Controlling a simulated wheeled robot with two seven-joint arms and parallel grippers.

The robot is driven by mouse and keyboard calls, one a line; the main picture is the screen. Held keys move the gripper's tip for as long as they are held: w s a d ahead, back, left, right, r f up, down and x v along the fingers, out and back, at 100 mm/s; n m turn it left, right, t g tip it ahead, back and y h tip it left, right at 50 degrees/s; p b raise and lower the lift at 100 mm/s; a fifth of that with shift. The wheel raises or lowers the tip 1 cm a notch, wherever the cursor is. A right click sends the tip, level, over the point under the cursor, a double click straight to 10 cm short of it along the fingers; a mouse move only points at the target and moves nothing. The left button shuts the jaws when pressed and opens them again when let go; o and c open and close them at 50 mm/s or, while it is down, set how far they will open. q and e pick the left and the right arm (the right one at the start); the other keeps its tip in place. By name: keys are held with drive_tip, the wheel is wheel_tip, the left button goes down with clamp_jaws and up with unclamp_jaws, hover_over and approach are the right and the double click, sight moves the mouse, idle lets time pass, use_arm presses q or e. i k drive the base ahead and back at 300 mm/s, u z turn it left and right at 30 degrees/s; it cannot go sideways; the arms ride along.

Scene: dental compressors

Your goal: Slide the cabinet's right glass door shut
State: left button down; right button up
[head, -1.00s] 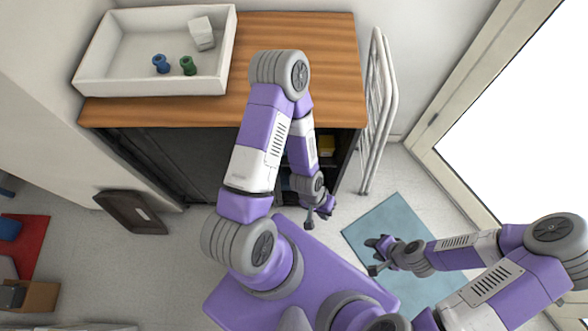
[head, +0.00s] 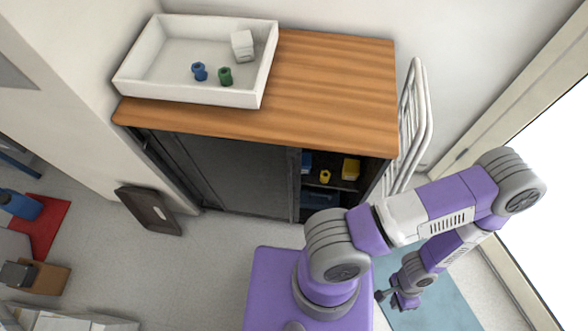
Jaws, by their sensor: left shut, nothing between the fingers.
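The cabinet (head: 335,95) has a wooden top and a dark front. A dark door panel (head: 240,175) covers the left and middle of the front; I cannot tell whether the right door overlaps the left one there. The right part of the front is open, and shelves with small items show inside. My left gripper (head: 388,300) is shut and empty, low to the right of the cabinet front, over the blue mat and apart from the doors. My left arm crosses the view just in front of the opening's lower right. My right gripper is not in view.
A white tray (head: 185,93) on the cabinet top holds a blue piece, a green piece and a white block. A white folded rack (head: 415,120) stands right of the cabinet. The blue mat (head: 450,310) lies at right.

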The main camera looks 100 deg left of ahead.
sight(250, 178)
drive_tip(key=k, duration=0.9)
drive_tip(key=u, duration=2.35)
